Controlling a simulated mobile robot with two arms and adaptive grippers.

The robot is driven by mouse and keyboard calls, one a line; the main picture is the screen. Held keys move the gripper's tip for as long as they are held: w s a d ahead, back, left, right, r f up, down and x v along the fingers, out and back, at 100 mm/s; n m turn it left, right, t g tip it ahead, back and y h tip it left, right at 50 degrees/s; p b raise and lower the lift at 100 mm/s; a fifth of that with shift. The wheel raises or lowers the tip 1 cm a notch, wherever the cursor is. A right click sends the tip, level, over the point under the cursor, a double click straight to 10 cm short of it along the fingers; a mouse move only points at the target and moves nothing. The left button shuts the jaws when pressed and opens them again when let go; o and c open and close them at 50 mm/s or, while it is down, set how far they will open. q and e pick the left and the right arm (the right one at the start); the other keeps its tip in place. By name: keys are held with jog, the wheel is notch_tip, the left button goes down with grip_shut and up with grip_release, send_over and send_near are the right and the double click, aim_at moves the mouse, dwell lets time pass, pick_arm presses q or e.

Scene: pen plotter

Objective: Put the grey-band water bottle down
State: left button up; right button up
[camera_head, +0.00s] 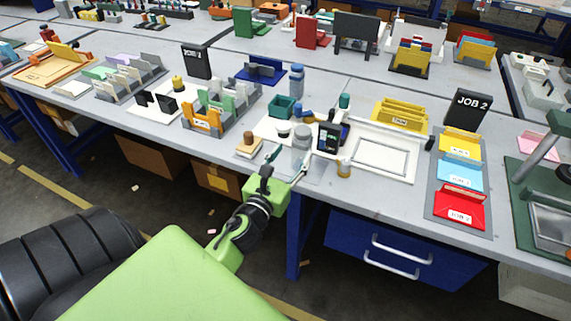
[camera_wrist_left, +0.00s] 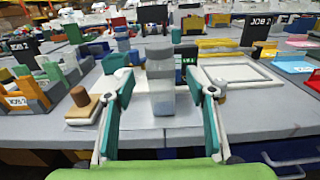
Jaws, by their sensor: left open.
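The grey-band water bottle (camera_head: 301,146) stands upright near the front edge of the grey workbench. In the left wrist view the bottle (camera_wrist_left: 162,88) is centred between my fingers, its base on the bench surface. My left gripper (camera_head: 287,162) reaches in from the front and is open. In the left wrist view its two teal-padded fingers (camera_wrist_left: 159,86) are spread to either side of the bottle, with a gap visible on each side. The right gripper is out of view.
A dark device with a screen (camera_head: 329,137) stands just right of the bottle. A round brown-topped piece (camera_head: 249,145) lies to the left. A blue bottle (camera_head: 297,80) and a teal bin (camera_head: 282,107) stand behind. A white frame (camera_head: 382,157) lies further right.

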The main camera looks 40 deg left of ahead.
pick_arm(q)
jog(key=s+d+f+n+g+h, duration=0.1)
jog(key=s+d+f+n+g, duration=0.3)
jog(key=f, duration=0.9)
jog(key=s+d+f+n+g+h, duration=0.15)
jog(key=s+f+n, duration=0.5)
jog(key=f, duration=0.65)
jog(key=s+d+f+n+g, duration=0.2)
jog(key=s+f+n+g, duration=0.3)
jog(key=f, duration=0.8)
jog(key=s+d+f+n+g, duration=0.1)
jog(key=s+f+n+g, duration=0.1)
jog(key=s+f+n, duration=0.3)
jog(key=s+d+f+n+g+h, duration=0.1)
jog(key=s+f+n, duration=0.4)
jog(key=s, duration=0.9)
jog(key=s+d+f+n+g, duration=0.2)
jog(key=s+f+n, duration=0.3)
jog(key=s+f, duration=0.3)
jog(key=shift+s+d+f+g, duration=0.15)
jog(key=shift+s+d+g, duration=0.35)
jog(key=shift+s, duration=0.55)
